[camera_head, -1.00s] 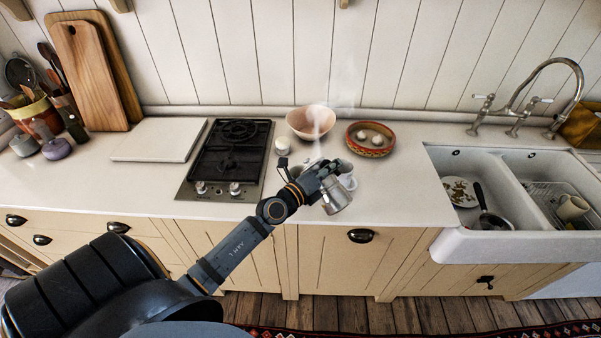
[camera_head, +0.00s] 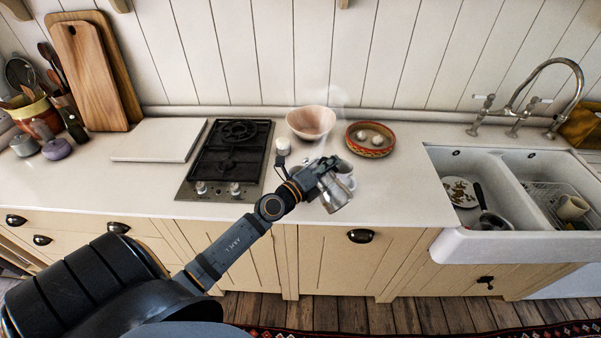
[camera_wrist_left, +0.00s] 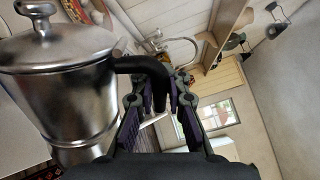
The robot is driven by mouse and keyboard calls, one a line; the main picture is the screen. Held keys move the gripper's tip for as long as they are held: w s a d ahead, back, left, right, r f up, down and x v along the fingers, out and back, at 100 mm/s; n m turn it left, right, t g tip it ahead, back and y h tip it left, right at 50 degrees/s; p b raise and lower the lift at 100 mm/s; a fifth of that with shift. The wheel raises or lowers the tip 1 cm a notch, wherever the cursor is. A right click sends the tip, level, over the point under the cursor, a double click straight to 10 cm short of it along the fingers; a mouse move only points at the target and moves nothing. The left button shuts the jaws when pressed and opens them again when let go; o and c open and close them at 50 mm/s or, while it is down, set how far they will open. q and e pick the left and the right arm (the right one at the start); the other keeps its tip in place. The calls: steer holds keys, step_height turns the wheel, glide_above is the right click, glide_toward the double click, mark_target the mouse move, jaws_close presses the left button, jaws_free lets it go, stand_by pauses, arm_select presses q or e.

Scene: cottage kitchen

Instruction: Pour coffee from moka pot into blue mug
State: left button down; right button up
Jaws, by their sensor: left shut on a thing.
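The silver moka pot (camera_head: 335,194) is held by its black handle in my left gripper (camera_head: 325,180), over the front of the counter. It looks tilted in the head view. The left wrist view shows the pot (camera_wrist_left: 62,85) with its lid closed and its handle between the fingers (camera_wrist_left: 160,105). No coffee stream is visible. My right gripper is not in view.
A pink bowl (camera_head: 311,122), a small white jar (camera_head: 283,145) and a patterned dish (camera_head: 370,139) stand behind the gripper. The black hob (camera_head: 229,160) is to the left and the sink (camera_head: 480,244) to the right. Bare counter lies between pot and sink.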

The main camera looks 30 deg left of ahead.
mark_target(336, 183)
arm_select(q)
steer(key=shift+w+a+r+n, duration=0.1)
steer(key=shift+a+r+n, duration=0.3)
steer(key=shift+r+n, duration=0.1)
stand_by(0.3)
steer(key=d+f+m+b, duration=0.2)
steer(key=f, duration=0.1)
steer(key=d+f+m+b, duration=0.1)
steer(key=shift+s+d+f+m, duration=0.1)
steer(key=shift+s+f+m, duration=0.2)
steer(key=shift+s+m, duration=0.1)
steer(key=shift+d+r+m+p, duration=0.45)
steer(key=shift+r+m, duration=0.05)
steer(key=shift+r, duration=0.05)
steer(key=shift+d, duration=0.2)
steer(key=shift+s+d+f+m, duration=0.25)
steer(key=shift+d+m, duration=0.15)
steer(key=shift+m, duration=0.3)
steer(key=s+d+f+m+b, duration=0.1)
steer(key=d+f+m+b, duration=0.4)
steer(key=d+m+b, duration=0.1)
steer(key=shift+s+d+m+g+y, duration=0.3)
steer(key=shift+d+m, duration=0.1)
steer(key=shift+m, duration=0.3)
steer(key=shift+f, duration=0.1)
